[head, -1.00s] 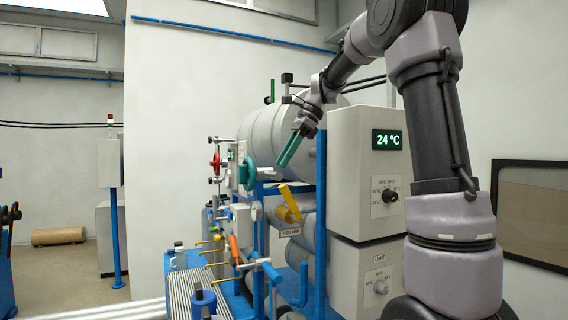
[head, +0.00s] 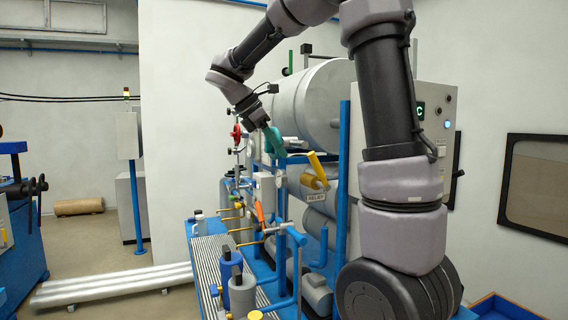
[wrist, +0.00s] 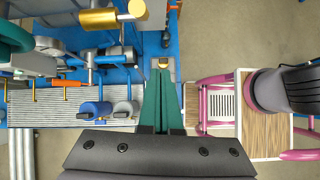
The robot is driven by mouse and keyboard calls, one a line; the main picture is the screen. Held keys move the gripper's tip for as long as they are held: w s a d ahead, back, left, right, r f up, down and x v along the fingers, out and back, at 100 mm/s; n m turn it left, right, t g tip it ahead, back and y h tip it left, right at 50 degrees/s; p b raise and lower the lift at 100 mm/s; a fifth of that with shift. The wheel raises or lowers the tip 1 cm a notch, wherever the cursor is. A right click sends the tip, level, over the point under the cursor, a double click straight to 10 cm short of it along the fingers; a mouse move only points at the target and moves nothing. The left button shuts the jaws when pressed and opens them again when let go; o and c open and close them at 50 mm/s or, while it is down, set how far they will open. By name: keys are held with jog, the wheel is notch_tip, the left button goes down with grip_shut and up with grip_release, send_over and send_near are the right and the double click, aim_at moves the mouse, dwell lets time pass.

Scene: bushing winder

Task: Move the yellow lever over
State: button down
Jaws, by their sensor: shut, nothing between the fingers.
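The yellow lever (head: 317,167) stands up at a slight tilt from a brass-coloured hub above the RELIEF plate (head: 315,197) in the head view. My gripper (head: 279,151), with green fingers, points down to the left of the lever and apart from it in the picture. The fingers are shut with nothing between them, also in the wrist view (wrist: 161,70). A gold cylinder (wrist: 98,19) shows at the wrist view's top left; I cannot tell for sure that it belongs to the lever.
An orange handle (head: 260,214) and several thin yellow handles sit lower on the machine. Blue pipes (head: 298,262) and a blue post (head: 324,245) stand near the lever. Blue and grey bottles (wrist: 96,109) and a pink-framed stand (wrist: 216,100) show in the wrist view.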

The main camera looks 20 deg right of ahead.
jog(key=a+n+h, duration=0.1)
jog(key=n, duration=0.3)
send_near(316, 171)
jog(key=shift+t, duration=0.4)
jog(key=shift+s+a+f+x, duration=0.1)
jog(key=shift+x, duration=0.7)
jog(key=shift+s+a+f+x, duration=0.1)
jog(key=shift+s+x, duration=0.05)
jog(key=shift+x, duration=0.6)
jog(key=shift+s+a+f+x, duration=0.1)
jog(key=shift+f+x, duration=0.05)
jog(key=shift+x, duration=0.65)
jog(key=shift+r, duration=0.1)
jog(key=shift+d+r, duration=0.15)
jog(key=shift+d, duration=0.15)
